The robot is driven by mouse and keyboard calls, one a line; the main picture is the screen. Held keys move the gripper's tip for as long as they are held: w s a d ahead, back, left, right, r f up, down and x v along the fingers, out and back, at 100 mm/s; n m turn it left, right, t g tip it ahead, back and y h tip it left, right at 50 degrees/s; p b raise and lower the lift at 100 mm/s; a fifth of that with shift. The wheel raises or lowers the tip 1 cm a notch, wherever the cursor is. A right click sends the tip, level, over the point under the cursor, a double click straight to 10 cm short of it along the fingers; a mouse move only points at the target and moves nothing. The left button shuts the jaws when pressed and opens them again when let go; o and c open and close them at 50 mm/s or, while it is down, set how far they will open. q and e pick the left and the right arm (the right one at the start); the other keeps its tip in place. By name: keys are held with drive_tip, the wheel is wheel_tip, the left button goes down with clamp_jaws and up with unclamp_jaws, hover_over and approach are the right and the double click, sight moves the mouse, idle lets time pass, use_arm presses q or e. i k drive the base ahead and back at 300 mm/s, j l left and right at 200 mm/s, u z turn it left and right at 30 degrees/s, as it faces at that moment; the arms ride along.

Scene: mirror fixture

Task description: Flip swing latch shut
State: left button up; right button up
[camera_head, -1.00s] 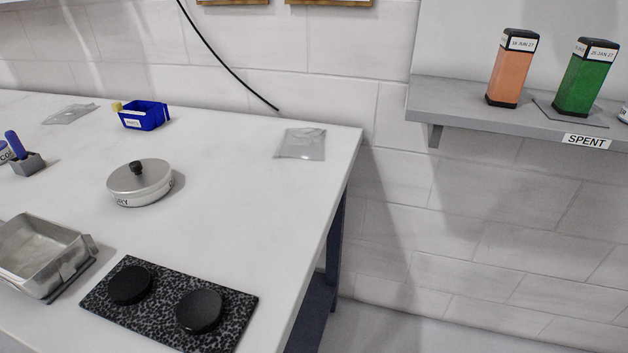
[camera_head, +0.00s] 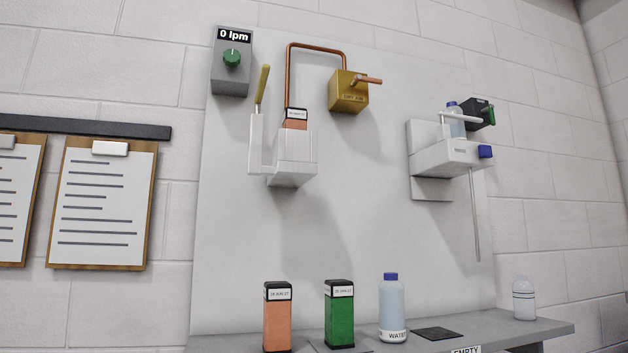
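A white holder (camera_head: 297,155) on the wall panel has an orange cartridge (camera_head: 296,119) with a dark, labelled top standing in it. A white arm with a yellow handle (camera_head: 262,86) stands upright at the holder's left side, not across the cartridge; it looks like the swing latch. A second white bracket (camera_head: 445,157) at the right holds a clear bottle (camera_head: 455,122), with a thin white bar (camera_head: 462,118) in front of it. I cannot tell whether that bar is a latch. Neither of my grippers is in view.
A grey box with a green knob (camera_head: 232,59) reads "0 lpm". A copper pipe (camera_head: 318,48) runs to a brass block (camera_head: 348,92). The shelf (camera_head: 545,329) below bears an orange cartridge (camera_head: 278,318), a green cartridge (camera_head: 340,313) and bottles (camera_head: 392,305). Clipboards (camera_head: 103,205) hang left.

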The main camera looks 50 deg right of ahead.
sight(264, 76)
drive_tip(key=l+z, duration=0.15)
drive_tip(key=z, duration=0.2)
drive_tip(key=l+z, duration=0.2)
drive_tip(key=z, duration=0.15)
drive_tip(key=l+z, duration=0.3)
drive_tip(key=k+j, duration=0.05)
